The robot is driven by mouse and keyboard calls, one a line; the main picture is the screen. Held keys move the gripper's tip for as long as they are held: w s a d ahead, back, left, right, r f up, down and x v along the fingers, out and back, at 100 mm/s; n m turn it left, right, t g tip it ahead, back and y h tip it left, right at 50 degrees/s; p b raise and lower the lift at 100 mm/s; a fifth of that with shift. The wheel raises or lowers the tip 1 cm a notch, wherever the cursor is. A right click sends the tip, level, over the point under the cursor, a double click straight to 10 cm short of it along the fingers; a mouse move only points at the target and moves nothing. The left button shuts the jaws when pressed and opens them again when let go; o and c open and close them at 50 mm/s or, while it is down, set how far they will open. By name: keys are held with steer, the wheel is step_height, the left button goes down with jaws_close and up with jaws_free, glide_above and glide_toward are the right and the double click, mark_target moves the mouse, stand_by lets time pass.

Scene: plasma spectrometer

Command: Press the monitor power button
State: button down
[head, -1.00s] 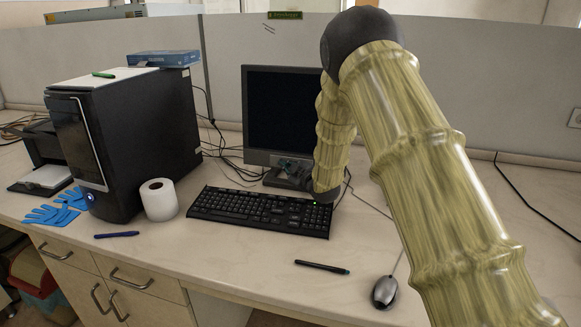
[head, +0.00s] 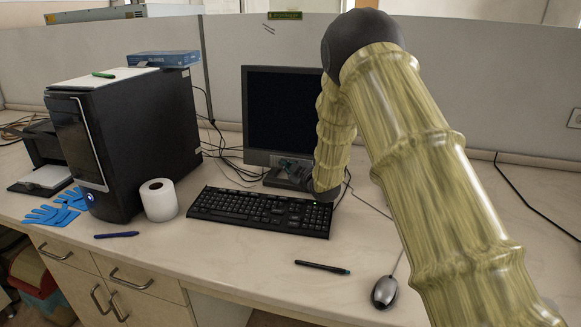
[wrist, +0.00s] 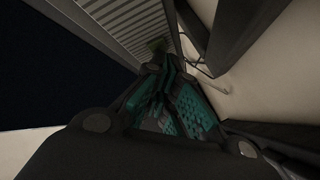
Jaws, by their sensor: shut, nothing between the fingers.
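The monitor (head: 283,112) stands upright on the desk in the head view, its screen dark. My arm covers its right side and the lower right of its bezel. My gripper (head: 292,166) is in front of the monitor's lower edge, above its base and behind the keyboard. In the wrist view my gripper (wrist: 162,72) is shut and empty, with its teal-padded fingers together close to the grey vented edge (wrist: 125,22) of the monitor. The dark screen (wrist: 50,65) fills the left of that view. I cannot make out the power button, or whether the fingertips touch the monitor.
A black keyboard (head: 260,211) lies just in front of the monitor. A paper roll (head: 159,199) and a black computer tower (head: 140,135) stand to the left. A pen (head: 322,267) and a mouse (head: 384,292) lie at the front right. Cables run behind.

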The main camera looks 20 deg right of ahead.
steer(key=shift+w+d, duration=0.1)
steer(key=shift+w, duration=0.05)
stand_by(0.6)
steer(key=shift+s+a, duration=0.45)
steer(key=shift+s, duration=0.2)
steer(key=shift+s+a+r, duration=0.15)
steer(key=shift+s+a, duration=0.55)
steer(key=shift+s, duration=0.35)
steer(key=shift+s+a+r, duration=0.1)
steer(key=shift+s+a, duration=0.6)
steer(key=shift+s, duration=0.35)
